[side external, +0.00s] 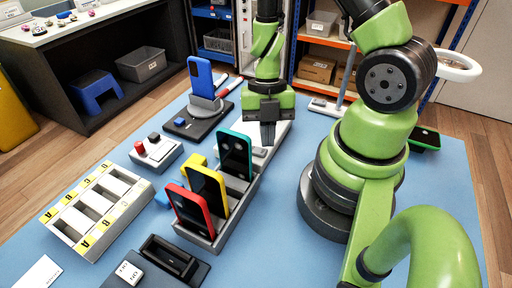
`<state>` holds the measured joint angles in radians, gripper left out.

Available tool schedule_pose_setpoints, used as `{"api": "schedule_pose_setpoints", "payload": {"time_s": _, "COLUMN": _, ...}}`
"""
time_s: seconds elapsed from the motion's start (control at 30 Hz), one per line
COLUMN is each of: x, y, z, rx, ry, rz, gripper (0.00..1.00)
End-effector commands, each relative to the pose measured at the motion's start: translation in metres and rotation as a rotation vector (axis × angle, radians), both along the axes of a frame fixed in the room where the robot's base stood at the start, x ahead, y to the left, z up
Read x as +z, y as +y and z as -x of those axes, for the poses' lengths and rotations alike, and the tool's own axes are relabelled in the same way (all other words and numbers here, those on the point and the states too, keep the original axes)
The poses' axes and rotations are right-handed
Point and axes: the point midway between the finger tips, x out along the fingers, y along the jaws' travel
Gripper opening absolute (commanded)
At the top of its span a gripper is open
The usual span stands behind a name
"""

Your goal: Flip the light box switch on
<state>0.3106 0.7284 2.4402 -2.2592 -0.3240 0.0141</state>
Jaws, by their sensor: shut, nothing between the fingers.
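A white rocker switch marked ON and OFF (128,272) sits on a dark box (160,264) with a raised dark slot, at the bottom edge of the view. Part of this box is cut off, and which side of the rocker is pressed is too small to tell. My gripper (268,142) points down, its fingers shut and empty, far behind the switch and apart from it. It is just behind the teal phone, over a pale surface (284,130) that it partly hides. I cannot tell whether the dark box or this pale surface is the light box.
A grey rack (213,240) holds red, yellow and teal phones between my gripper and the dark box. A lettered tray (70,232) stands at left, a button box (157,163) behind it. A blue phone (200,75) stands on a dark stand.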

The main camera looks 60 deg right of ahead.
Motion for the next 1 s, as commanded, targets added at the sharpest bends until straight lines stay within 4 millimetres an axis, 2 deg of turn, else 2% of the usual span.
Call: {"api": "schedule_pose_setpoints", "payload": {"time_s": 1.0, "x": -0.0095, "y": 0.0005, "z": -0.0010, "rx": -0.002, "ry": -0.003, "rz": -0.004, "gripper": 0.00}}
